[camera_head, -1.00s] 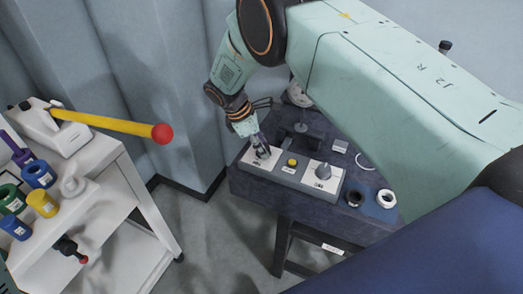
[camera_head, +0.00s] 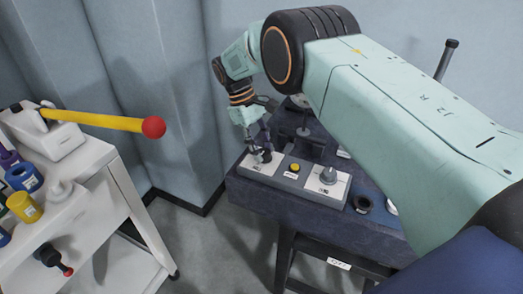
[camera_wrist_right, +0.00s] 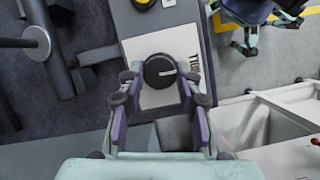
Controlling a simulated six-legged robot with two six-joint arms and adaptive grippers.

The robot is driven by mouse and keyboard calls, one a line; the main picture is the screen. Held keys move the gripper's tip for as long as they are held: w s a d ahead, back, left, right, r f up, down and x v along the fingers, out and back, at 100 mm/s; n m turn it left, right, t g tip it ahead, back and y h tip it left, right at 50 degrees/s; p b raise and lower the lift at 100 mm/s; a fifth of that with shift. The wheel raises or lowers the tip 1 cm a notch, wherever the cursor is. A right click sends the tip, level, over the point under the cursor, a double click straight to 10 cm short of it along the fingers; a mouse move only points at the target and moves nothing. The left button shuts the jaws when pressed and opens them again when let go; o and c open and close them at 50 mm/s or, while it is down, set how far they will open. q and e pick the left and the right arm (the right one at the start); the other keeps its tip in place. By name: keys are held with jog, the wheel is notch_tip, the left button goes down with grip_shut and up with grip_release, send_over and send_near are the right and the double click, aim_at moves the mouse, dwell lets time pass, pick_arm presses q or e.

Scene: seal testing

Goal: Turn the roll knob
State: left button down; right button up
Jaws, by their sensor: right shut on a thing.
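The grey control box (camera_head: 310,177) lies on the dark table, with a knob at each end of its top. The left-hand knob (camera_head: 265,157) is partly hidden by my right gripper (camera_head: 260,150). In the right wrist view this roll knob (camera_wrist_right: 158,72) is round and black with a white pointer line, on a white plate with a label beside it. My right gripper (camera_wrist_right: 160,80) has a finger on each side of it and is shut on it. The left gripper is not in view.
A white cart (camera_head: 110,190) at left holds coloured cups and a yellow lever with a red ball (camera_head: 153,127).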

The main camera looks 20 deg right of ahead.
jog(key=shift+m, duration=0.5)
jog(key=shift+w+r, duration=0.1)
jog(key=o, duration=1.1)
jog(key=shift+o, duration=0.2)
jog(key=v, duration=0.7)
jog(key=shift+r, duration=0.2)
jog(key=shift+f, duration=0.1)
